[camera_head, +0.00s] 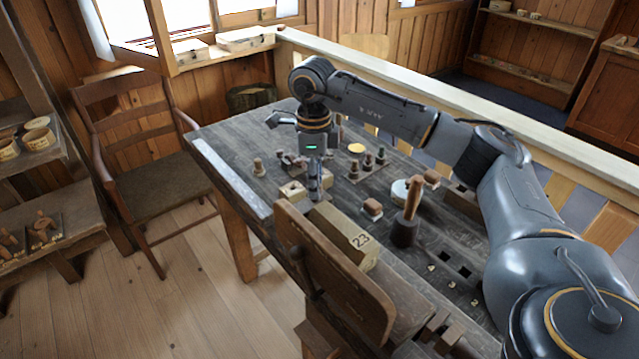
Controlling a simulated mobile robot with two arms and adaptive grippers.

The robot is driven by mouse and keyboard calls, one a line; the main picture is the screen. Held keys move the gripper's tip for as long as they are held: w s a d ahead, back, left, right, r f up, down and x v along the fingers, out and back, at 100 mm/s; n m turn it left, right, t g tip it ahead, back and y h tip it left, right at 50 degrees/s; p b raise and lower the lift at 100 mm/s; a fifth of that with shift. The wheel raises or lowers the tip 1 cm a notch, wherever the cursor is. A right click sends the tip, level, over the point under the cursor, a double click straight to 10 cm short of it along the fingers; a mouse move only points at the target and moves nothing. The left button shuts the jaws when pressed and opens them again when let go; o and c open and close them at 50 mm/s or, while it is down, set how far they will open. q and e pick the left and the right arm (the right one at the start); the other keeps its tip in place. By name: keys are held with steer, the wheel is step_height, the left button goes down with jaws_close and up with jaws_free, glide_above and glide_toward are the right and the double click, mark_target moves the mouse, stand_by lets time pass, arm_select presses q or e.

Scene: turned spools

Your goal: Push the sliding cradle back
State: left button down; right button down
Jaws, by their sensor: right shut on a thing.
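My right arm reaches over the dark workbench from the right. Its gripper (315,196) points straight down at the bench's near left part and is shut. Pale wooden block parts show on both sides of the fingers, one of them a small block with a dark hole (293,192). This pale piece looks like the sliding cradle, and the gripper seems shut on it; the fingers hide the contact. My left gripper is not in view.
A mallet (405,230) stands head down on the bench (228,176). A turned spool (258,167) stands left, and a rack of dark spools (367,166) stands behind. Another chair (130,150) stands left.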

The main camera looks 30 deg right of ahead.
steer(key=shift+w+r, duration=0.1)
steer(key=shift+r, duration=0.1)
steer(key=c, duration=1.2)
jaws_free()
steer(key=shift+o, duration=1.1)
steer(key=shift+w+f, duration=0.2)
steer(key=shift+w, duration=0.05)
steer(key=shift+s, duration=0.1)
steer(key=shift+r, duration=0.2)
step_height(320, 180, up, 12)
steer(key=shift+f, duration=0.15)
steer(key=shift+a+f, duration=0.1)
